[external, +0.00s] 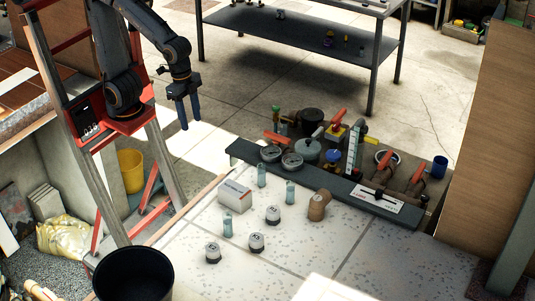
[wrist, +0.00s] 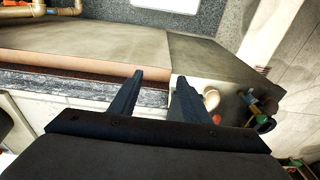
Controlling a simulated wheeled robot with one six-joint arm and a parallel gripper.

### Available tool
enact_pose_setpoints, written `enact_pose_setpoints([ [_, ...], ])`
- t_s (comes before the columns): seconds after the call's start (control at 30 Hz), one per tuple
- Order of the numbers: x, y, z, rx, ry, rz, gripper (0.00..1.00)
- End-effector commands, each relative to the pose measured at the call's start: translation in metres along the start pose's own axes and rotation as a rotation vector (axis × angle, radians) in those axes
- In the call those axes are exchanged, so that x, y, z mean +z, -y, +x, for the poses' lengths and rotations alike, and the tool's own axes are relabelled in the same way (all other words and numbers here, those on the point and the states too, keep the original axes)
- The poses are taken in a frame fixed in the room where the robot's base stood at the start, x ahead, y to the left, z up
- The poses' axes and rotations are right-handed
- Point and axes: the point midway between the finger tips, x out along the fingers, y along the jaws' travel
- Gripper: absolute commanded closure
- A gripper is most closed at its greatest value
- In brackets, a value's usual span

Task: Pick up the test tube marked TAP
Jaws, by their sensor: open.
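Several small pale blue-green tubes stand on the white tiled surface in the external view: a back one (external: 262,175), a right one (external: 290,190) and a front-left one (external: 227,223). Their markings are too small to read, so I cannot tell which says TAP. My gripper (external: 184,112) hangs pointing down, to the left of and above the tiled surface, well apart from the tubes. In the wrist view my gripper (wrist: 160,78) is open with nothing between its fingers. No tube can be made out in the wrist view.
Pipes, valves and gauges (external: 307,150) crowd behind the dark ledge (external: 320,182). A black bucket (external: 134,275) is at front left.

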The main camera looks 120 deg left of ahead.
Motion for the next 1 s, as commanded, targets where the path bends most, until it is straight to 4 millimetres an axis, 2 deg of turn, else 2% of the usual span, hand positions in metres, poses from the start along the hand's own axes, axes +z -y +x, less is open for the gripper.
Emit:
enact_pose_setpoints([
  [0.1, -0.004, 0.0, -0.025, 0.0, -0.004, 0.0, 0.57],
  [0.37, -0.048, 0.0, -0.025, -0.016, -0.022, -0.031, 0.57],
  [0.57, -0.094, -0.002, -0.026, -0.031, -0.05, -0.065, 0.57],
  [0.67, -0.124, -0.004, -0.025, -0.038, -0.067, -0.086, 0.57],
  [0.77, -0.162, -0.007, -0.022, -0.049, -0.09, -0.114, 0.57],
  [1.0, -0.281, -0.022, -0.002, -0.073, -0.172, -0.21, 0.57],
])
